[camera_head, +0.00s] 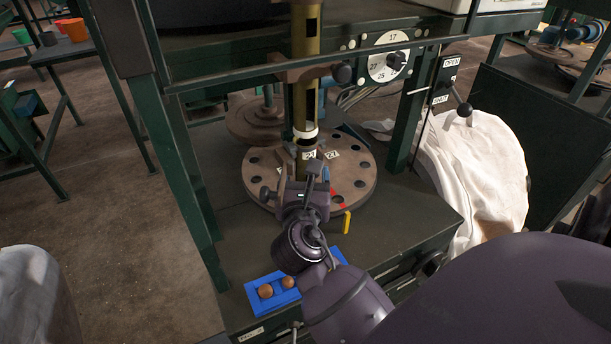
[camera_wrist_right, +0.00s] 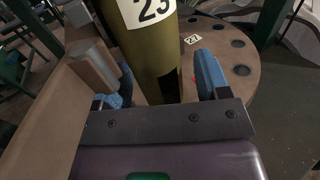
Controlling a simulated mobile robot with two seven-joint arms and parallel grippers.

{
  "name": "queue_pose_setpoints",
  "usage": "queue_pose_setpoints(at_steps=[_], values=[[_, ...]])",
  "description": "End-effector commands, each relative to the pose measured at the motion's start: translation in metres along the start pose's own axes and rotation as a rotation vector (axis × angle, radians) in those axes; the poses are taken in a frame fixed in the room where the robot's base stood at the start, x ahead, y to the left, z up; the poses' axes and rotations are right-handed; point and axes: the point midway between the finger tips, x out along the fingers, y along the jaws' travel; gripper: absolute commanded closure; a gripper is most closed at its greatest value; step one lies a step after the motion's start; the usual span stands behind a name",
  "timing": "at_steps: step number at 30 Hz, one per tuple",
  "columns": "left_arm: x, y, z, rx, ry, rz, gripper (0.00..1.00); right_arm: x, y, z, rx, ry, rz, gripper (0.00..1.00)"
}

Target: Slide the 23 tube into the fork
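The olive tube (camera_head: 306,105) stands upright above the round brown disc (camera_head: 262,168), with a white band near its lower part. In the right wrist view the tube (camera_wrist_right: 160,70) carries a white label reading 23. My right gripper (camera_head: 305,170) is at the tube's lower part. Its two blue fingers (camera_wrist_right: 166,82) are apart, one on each side of the tube, with a visible gap at the right finger. A brown bracket (camera_head: 290,71) sits around or beside the tube higher up; I cannot tell whether it is the fork. My left gripper is out of view.
The disc has several holes and a 27 label. A dial (camera_head: 390,66) and an OPEN/SHUT lever (camera_head: 464,109) are at right, beside a white bag (camera_head: 480,180). A blue tray (camera_head: 272,292) with brown balls lies at the front. Green frame posts (camera_head: 172,135) stand at left.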

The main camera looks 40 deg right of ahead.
Motion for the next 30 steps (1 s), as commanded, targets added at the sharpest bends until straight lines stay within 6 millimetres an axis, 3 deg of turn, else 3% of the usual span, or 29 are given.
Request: queue_pose_setpoints(at_steps=[12,24,30], values=[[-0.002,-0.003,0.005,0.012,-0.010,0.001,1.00,-0.002,0.000,-0.001,0.000,0.002,0.000,0.31],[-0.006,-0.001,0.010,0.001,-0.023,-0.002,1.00,-0.074,0.000,0.000,0.000,0.003,0.001,0.31],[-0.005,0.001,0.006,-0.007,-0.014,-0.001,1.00,-0.099,0.000,0.000,0.000,0.002,-0.001,0.31]])
